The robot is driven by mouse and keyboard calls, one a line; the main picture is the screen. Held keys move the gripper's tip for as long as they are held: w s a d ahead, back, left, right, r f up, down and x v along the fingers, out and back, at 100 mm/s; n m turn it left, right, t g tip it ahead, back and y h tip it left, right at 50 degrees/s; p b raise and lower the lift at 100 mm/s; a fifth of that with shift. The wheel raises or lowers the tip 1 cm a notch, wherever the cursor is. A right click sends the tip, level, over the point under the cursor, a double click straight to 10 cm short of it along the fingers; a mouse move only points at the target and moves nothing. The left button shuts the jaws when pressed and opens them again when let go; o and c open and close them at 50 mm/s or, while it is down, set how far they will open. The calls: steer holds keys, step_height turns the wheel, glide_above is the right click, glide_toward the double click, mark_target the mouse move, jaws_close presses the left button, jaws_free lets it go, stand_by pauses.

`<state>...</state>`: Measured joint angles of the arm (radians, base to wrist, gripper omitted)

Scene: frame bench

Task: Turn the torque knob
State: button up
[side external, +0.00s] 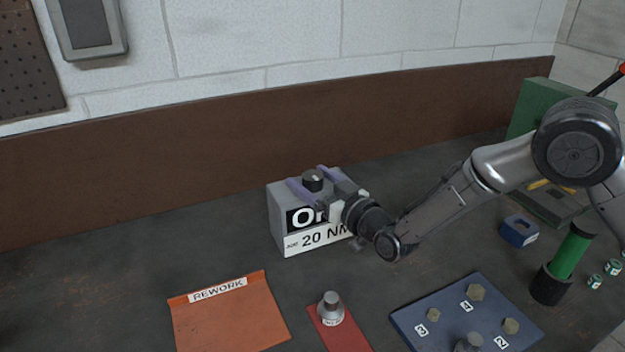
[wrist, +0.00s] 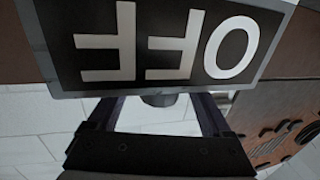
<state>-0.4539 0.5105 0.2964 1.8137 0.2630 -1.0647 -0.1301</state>
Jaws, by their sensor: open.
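The torque knob (side external: 313,181) is a short dark cylinder on top of a grey box (side external: 279,213). The box front has a black display, partly hidden by my gripper in the side view, and a white label reading "20 NM". In the wrist view the display (wrist: 165,42) reads OFF, upside down. My gripper (side external: 306,176) is open, with its purple fingers on either side of the knob. In the wrist view part of the knob (wrist: 158,100) shows between the fingers, with gaps on both sides.
An orange REWORK sheet (side external: 230,318) lies at front left. A grey-topped fitting (side external: 331,307) stands on a red strip (side external: 340,335). A blue numbered plate (side external: 455,310) holds several hex pieces. A blue block (side external: 518,231) and green-handled tool (side external: 570,256) are at right. The left bench is clear.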

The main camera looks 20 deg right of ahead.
jaws_close()
steer(key=shift+m+h, duration=0.3)
steer(key=shift+h, duration=0.1)
steer(key=m+h, duration=0.3)
steer(key=h, duration=0.2)
steer(key=shift+a, duration=0.15)
steer(key=shift+m+g+h, duration=0.7)
steer(key=shift+m+h, duration=1.4)
steer(key=shift+h, duration=0.9)
jaws_free()
steer(key=shift+d, duration=0.2)
steer(key=shift+s+a, duration=0.1)
steer(key=shift+s, duration=0.05)
